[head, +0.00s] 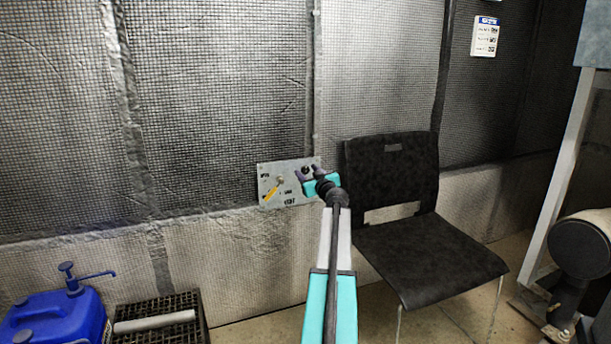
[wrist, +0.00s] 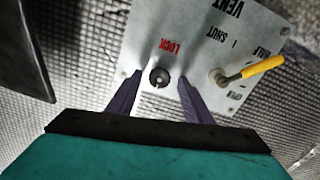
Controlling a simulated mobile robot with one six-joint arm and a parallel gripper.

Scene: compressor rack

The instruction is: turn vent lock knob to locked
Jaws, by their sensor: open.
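The vent panel (head: 268,173) is a grey plate on the mesh wall, left of the chair in the head view. The vent lock knob (wrist: 159,77) is a small dark round knob below the red LOCK label in the wrist view. It also shows dark near my gripper in the head view (head: 306,170). My gripper (wrist: 160,76) is open, with one purple finger on each side of the knob. I cannot tell whether the fingers touch it. The yellow-handled vent lever (wrist: 262,67) is right of the knob in the wrist view, near the OPEN and HALF labels.
A black chair (head: 405,195) stands right of the panel, close to my arm. A blue jug (head: 55,318) with a pump and a black crate (head: 150,306) are on the floor at lower left. The wall left of the panel is clear.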

